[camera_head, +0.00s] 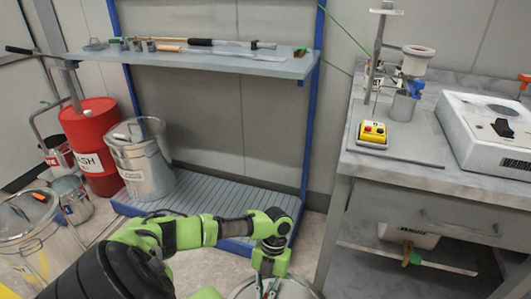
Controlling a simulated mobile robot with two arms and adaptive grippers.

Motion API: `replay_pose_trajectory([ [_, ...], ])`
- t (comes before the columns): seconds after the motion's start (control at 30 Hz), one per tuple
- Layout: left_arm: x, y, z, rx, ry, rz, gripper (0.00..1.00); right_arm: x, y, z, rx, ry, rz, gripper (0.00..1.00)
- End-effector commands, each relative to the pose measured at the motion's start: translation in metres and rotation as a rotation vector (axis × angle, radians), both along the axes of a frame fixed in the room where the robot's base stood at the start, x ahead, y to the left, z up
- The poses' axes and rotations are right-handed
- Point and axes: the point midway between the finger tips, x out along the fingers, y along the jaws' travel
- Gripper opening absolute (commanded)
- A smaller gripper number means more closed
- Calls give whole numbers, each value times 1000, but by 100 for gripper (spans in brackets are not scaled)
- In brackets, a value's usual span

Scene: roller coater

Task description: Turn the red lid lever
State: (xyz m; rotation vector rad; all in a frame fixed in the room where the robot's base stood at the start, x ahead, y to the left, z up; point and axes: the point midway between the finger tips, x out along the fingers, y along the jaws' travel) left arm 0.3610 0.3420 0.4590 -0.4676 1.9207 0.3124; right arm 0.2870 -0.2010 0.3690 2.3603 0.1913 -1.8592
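My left arm comes in from the lower left. Its gripper (267,289) points down over a round metal container (300,289) at the bottom edge of the view. The fingertips are small and partly cut off, so I cannot tell whether they are open or shut, or whether they touch anything. I cannot make out a red lid lever for certain. A small orange-red handle (38,196) lies on the lid of a metal drum (40,245) at the far left, away from the gripper. My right gripper is not in view.
A red drum (90,155) and a lidded metal drum (150,175) stand at the left. A blue-framed shelf (200,60) holds tools.

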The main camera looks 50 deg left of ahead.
Motion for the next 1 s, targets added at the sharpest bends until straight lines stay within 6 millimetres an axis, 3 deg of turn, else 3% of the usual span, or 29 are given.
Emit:
replay_pose_trajectory([
  [0.17, 0, 0, 1, -1, 0, 0, 0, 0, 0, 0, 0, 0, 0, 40],
  [0.2, 0, 0, 1, 0, 0, 1, 17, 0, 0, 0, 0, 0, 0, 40],
  [0.27, 0, 0, 1, 0, 0, 1, 29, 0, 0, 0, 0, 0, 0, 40],
  [0.67, 2, 1, 4, 0, -1, 2, 29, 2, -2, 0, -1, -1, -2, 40],
  [0.77, 6, 3, 15, 0, -2, 2, 29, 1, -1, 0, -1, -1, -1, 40],
  [1.0, 24, 12, 62, 1, -4, 1, 29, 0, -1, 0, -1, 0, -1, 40],
])
